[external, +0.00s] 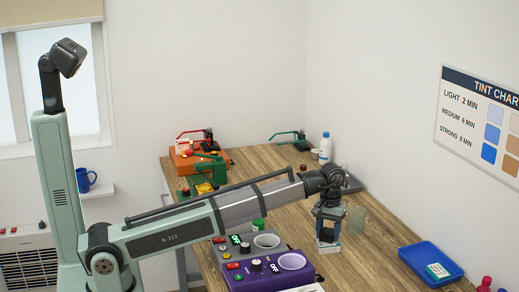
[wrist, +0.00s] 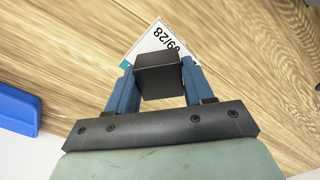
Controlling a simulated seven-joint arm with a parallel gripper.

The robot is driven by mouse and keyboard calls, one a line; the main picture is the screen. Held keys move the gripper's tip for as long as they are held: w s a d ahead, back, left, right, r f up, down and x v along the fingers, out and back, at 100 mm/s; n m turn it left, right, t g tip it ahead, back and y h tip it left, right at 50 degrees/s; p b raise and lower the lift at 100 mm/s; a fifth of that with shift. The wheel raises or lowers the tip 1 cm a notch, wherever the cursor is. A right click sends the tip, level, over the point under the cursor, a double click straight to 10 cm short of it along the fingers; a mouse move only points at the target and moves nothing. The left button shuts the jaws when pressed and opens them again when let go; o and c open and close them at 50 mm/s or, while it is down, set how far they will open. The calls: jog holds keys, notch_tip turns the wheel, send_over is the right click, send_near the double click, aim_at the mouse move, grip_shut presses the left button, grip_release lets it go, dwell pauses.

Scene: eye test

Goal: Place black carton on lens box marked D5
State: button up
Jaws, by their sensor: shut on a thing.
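My gripper (wrist: 153,88) is shut on the black carton (wrist: 158,75), with one blue finger on each side of it. In the external view my gripper (external: 328,215) points down over the wooden table, with the dark carton (external: 325,234) between its fingers. A white box with a teal edge (wrist: 150,42) lies under the carton in the wrist view, partly hidden by it. Its printed characters look like 09/28; no D5 mark is readable. The white box also shows below my gripper in the external view (external: 327,248). I cannot tell whether the carton touches it.
A blue tray (external: 412,255) holding a white and teal box (external: 438,271) is to the right. A clear glass (external: 356,219) stands close to my gripper. Purple (external: 270,280) and grey (external: 235,257) devices are to the left. A white bottle (external: 325,148) stands farther back.

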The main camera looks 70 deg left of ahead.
aim_at(328, 231)
jog(key=shift+f, duration=0.1)
jog(key=o, duration=1)
notch_tip(328, 231, up, 12)
jog(key=shift+r, duration=0.15)
dwell(0.5)
